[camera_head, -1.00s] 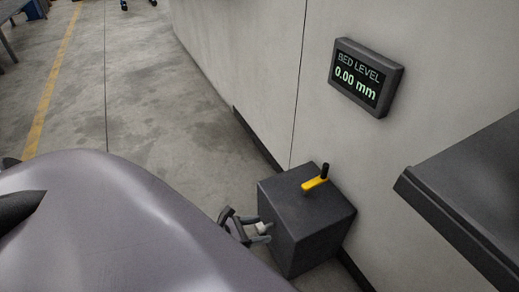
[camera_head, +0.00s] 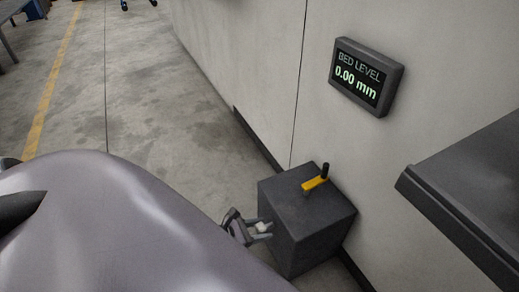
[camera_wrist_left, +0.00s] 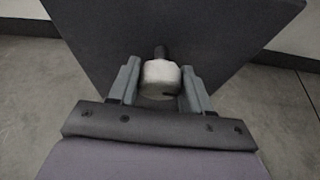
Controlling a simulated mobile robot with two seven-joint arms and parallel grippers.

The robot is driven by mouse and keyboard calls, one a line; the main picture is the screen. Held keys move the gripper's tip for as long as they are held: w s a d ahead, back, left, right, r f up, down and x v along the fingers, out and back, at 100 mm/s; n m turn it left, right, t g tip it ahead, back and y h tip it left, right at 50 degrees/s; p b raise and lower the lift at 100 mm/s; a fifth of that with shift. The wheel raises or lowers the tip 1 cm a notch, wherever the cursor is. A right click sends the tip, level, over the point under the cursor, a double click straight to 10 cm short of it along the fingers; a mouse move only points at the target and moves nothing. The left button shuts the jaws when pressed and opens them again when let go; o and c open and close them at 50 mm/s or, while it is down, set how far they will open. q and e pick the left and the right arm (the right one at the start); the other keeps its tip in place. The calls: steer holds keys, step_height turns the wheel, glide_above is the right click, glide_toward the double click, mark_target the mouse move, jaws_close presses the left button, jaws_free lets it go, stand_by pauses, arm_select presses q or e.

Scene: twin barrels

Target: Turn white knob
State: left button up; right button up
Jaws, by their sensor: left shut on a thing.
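The white knob (camera_wrist_left: 161,75) sticks out on a short dark shaft from the side of a dark grey box; it also shows in the head view (camera_head: 263,227), small and partly covered by the fingers. My left gripper (camera_wrist_left: 160,88) has its two grey fingers on either side of the knob and is shut on it. In the head view my left gripper (camera_head: 256,231) reaches the box's left face. The dark grey box (camera_head: 305,222) stands against the wall. My right gripper is not in view.
A yellow crank with a black handle (camera_head: 316,184) sits on top of the box. A wall display (camera_head: 366,77) reads "BED LEVEL 0.00 mm". A dark ledge (camera_head: 470,190) juts in at the right. Open concrete floor lies to the left.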

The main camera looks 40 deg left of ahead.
arm_select(q)
steer(key=shift+m+t+y, duration=0.4)
steer(key=shift+m+y, duration=0.4)
steer(key=shift+m, duration=0.3)
steer(key=shift+m+t+y, duration=0.3)
steer(key=shift+m+y, duration=0.2)
steer(key=shift+m, duration=0.3)
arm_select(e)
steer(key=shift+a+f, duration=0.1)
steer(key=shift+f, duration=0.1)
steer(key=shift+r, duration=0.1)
arm_select(q)
steer(key=o, duration=1)
steer(key=shift+s, duration=0.1)
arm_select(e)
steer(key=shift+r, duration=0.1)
